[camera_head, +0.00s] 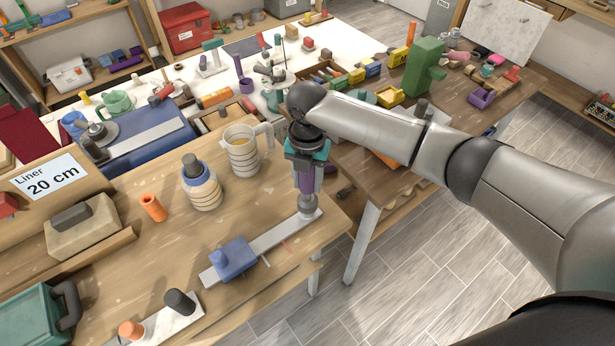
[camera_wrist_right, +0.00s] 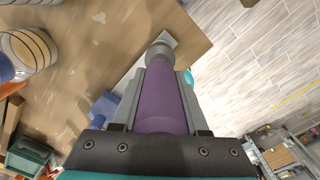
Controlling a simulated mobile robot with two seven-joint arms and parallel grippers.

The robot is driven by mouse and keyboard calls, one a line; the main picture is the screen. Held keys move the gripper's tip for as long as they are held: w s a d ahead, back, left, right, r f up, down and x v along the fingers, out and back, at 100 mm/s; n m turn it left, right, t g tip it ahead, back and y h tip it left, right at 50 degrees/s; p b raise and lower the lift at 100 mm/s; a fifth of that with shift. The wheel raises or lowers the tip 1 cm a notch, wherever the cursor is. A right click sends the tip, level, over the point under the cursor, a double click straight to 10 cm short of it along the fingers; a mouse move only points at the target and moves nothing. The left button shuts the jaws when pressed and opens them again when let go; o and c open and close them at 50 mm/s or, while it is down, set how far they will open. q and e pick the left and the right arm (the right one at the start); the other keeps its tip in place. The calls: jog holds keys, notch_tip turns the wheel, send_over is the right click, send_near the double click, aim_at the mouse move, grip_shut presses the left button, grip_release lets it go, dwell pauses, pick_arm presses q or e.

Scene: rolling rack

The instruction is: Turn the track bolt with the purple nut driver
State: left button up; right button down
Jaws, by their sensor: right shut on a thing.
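My right gripper (camera_head: 306,160) is shut on the purple nut driver (camera_head: 305,183), which points down and stands about upright. The driver's purple handle (camera_wrist_right: 160,100) fills the space between the fingers in the right wrist view. A rounded grey piece (camera_head: 306,203) is at its lower end, over the far right end of a flat metal track (camera_head: 273,238). I cannot tell whether this piece is the driver's socket or the bolt head; no separate bolt shows. A blue block (camera_head: 233,258) sits on the track nearer its left end. My left gripper is not in view.
A striped mug (camera_head: 241,155) and a striped jar (camera_head: 201,188) stand left of the driver. The table's edge is close on the right, with a gap before a second cluttered table (camera_head: 465,115).

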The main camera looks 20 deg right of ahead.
jog(key=shift+f, duration=0.15)
jog(key=shift+f+b, duration=0.75)
jog(key=shift+f, duration=0.55)
jog(key=shift+f, duration=0.1)
jog(key=c, duration=1)
grip_release()
grip_shut()
